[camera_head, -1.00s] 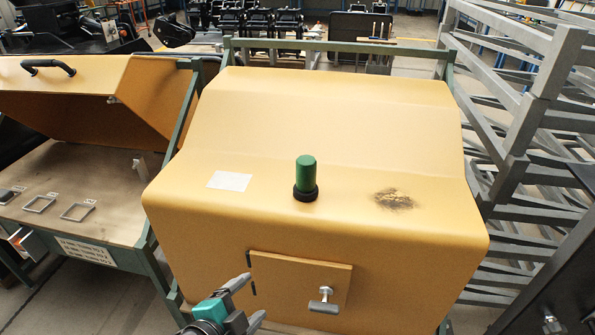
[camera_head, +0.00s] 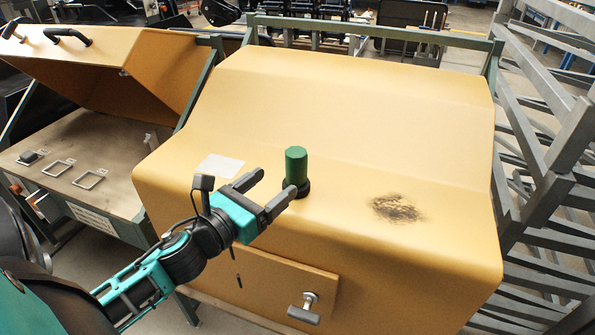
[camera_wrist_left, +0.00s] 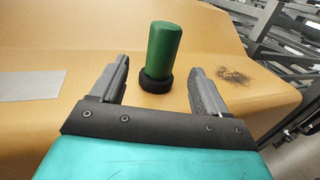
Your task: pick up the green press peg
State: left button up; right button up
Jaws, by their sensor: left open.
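The green press peg (camera_head: 296,166) stands upright in a black collar (camera_head: 299,188) on the yellow sloped housing (camera_head: 380,110). My left gripper (camera_head: 277,191) is open, with its fingers pointing toward the peg from the lower left in the head view. In the left wrist view the peg (camera_wrist_left: 164,48) stands ahead, between the lines of the two open fingers (camera_wrist_left: 157,82), apart from both. Nothing is between the fingers' pads that they grip. My right gripper does not show.
A pale label (camera_head: 221,166) and a dark scorched patch (camera_head: 396,208) lie on the housing. A hatch with a T-handle (camera_head: 304,308) is on its front. Grey metal racks (camera_head: 545,190) stand at the right. A bench with small square frames (camera_head: 88,180) is at the left.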

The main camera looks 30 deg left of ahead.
aim_at(302, 163)
pick_arm(q)
jog(key=shift+w+d+f, duration=0.1)
jog(key=shift+w+d, duration=0.05)
jog(key=shift+w, duration=1.5)
jog(key=shift+w+d, duration=0.2)
jog(key=shift+w, duration=1.4)
jog(key=shift+w+d+f, duration=0.1)
jog(key=shift+w+d, duration=0.05)
jog(key=shift+w, duration=1.5)
jog(key=shift+r, duration=0.1)
jog(key=shift+c, duration=0.2)
jog(key=c, duration=1.1)
